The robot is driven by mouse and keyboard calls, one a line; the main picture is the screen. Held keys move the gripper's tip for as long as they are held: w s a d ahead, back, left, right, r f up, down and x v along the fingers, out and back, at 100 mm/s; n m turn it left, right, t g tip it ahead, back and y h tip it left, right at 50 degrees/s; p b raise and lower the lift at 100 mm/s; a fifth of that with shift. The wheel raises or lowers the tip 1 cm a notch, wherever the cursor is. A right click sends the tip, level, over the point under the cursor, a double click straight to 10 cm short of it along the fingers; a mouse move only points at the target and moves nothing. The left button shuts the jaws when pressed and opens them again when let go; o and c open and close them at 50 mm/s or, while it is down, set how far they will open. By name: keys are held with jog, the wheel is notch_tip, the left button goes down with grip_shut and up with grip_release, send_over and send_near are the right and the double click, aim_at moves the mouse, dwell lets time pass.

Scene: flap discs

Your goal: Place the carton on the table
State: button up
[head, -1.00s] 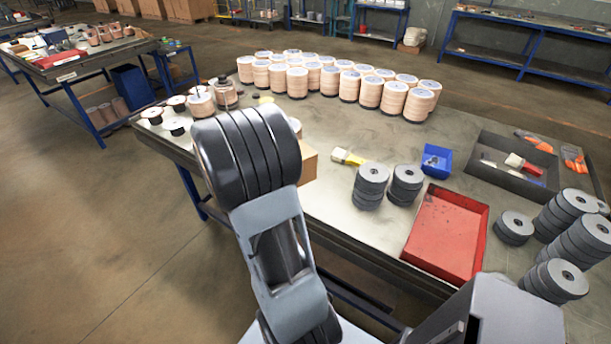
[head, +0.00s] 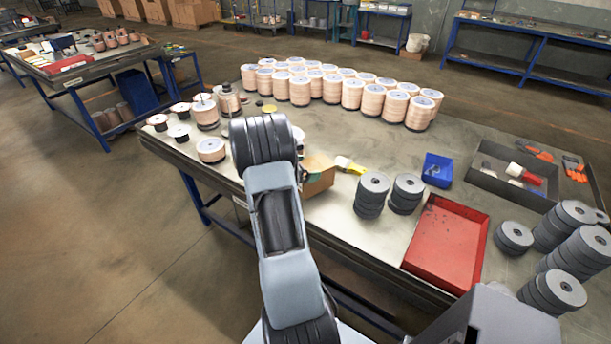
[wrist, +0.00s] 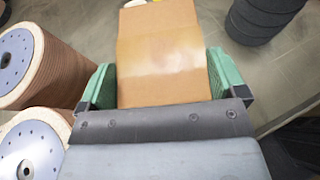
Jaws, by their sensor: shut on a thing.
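The carton (wrist: 160,60) is a plain brown cardboard box. In the wrist view it sits between the green finger pads of my gripper (wrist: 160,84), which is shut on it. In the head view the carton (head: 319,178) shows just right of my arm, over the table (head: 330,215) near its front edge. My arm hides its left part and the gripper fingers there. I cannot tell whether its underside touches the table top.
Stacks of grey discs (head: 371,195) stand right of the carton, with a yellow-handled brush (head: 349,165) behind it. Copper-coloured spools (head: 210,150) stand to the left, and rows of them (head: 352,94) behind. A red tray (head: 446,240) lies farther right.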

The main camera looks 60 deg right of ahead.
jog(key=shift+f+p, duration=0.4)
jog(key=shift+f, duration=1.05)
jog(key=shift+f, duration=0.2)
jog(key=o, duration=1.7)
jog(key=shift+o, duration=0.2)
jog(key=shift+r, duration=0.15)
jog(key=b+v, duration=0.2)
jog(key=v, duration=0.9)
jog(key=s+a+r+m+t+y, duration=0.2)
jog(key=a+r+m+t+y, duration=0.1)
jog(key=a, duration=0.8)
jog(key=s+a+r+m+t+y, duration=0.2)
jog(key=a+r+m+t+y, duration=0.1)
jog(key=a, duration=0.8)
jog(key=s+a+r+m+t+y, duration=0.2)
jog(key=a+r+m+y, duration=0.3)
jog(key=a, duration=0.7)
jog(key=shift+s+m+t+y, duration=0.3)
jog(key=shift+m+t+y, duration=0.55)
jog(key=shift+m, duration=0.35)
jog(key=shift+a, duration=0.1)
